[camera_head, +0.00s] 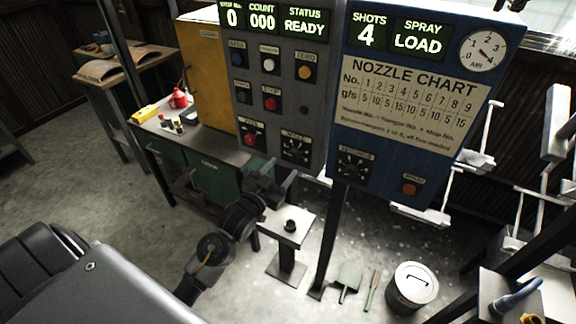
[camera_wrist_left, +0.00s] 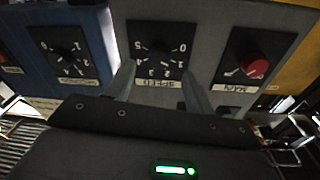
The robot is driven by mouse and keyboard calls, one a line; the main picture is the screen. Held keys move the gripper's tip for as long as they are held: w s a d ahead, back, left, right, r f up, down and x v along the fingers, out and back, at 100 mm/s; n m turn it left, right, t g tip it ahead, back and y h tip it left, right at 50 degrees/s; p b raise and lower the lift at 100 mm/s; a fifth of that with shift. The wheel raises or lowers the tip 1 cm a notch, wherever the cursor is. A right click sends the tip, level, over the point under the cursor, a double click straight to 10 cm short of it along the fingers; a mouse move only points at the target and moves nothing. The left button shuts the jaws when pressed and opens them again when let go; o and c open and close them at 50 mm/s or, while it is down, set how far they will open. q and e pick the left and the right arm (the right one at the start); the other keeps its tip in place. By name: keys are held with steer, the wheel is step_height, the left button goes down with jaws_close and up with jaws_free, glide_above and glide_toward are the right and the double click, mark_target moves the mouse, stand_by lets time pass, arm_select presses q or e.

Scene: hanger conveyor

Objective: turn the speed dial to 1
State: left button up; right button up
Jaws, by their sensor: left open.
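The speed dial (camera_head: 296,148) is a black knob on a black numbered plate, low on the grey control panel. In the left wrist view, upside down, the speed dial (camera_wrist_left: 161,50) is in the upper middle, with numbers 0 to 5 around it. I cannot tell which number its knob points at. My left gripper (camera_head: 275,178) is just below the dial in the head view. In the left wrist view the gripper (camera_wrist_left: 160,88) is open, its two fingers on either side of the dial plate's lower part; nothing is between them. I cannot tell whether they touch the panel.
A red MAIN switch (camera_head: 252,138) is left of the speed dial. Another dial (camera_head: 352,163) and a red button (camera_head: 409,188) are on the blue cabinet (camera_head: 440,150) to the right. A small pedestal (camera_head: 287,228) stands below. A green workbench (camera_head: 215,170) stands behind my left arm.

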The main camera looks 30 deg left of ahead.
arm_select(q)
steer(key=s+b, duration=0.1)
steer(key=s, duration=0.4)
steer(key=shift+s+a+f, duration=0.1)
steer(key=shift+s+f, duration=0.05)
steer(key=shift+s, duration=0.25)
steer(key=s+f+g, duration=0.2)
steer(key=f+g, duration=0.1)
steer(key=f, duration=0.9)
steer(key=s+f+n+g, duration=0.1)
steer(key=s+f+g, duration=0.15)
steer(key=f, duration=0.95)
steer(key=s+f+g, duration=0.2)
steer(key=f+g, duration=0.1)
steer(key=f, duration=0.9)
steer(key=s+f+g+b, duration=0.2)
steer(key=s+f+g, duration=0.2)
steer(key=s+f, duration=1.05)
steer(key=s+d+f+g, duration=0.1)
steer(key=s+f, duration=0.4)
steer(key=s, duration=0.5)
steer(key=s+d+f+g, duration=0.2)
steer(key=s+f+g, duration=0.2)
steer(key=s, duration=0.7)
steer(key=shift+s+d+f+m+y+b, duration=0.2)
steer(key=shift+s+f+m+y+b, duration=0.1)
steer(key=shift+f, duration=0.5)
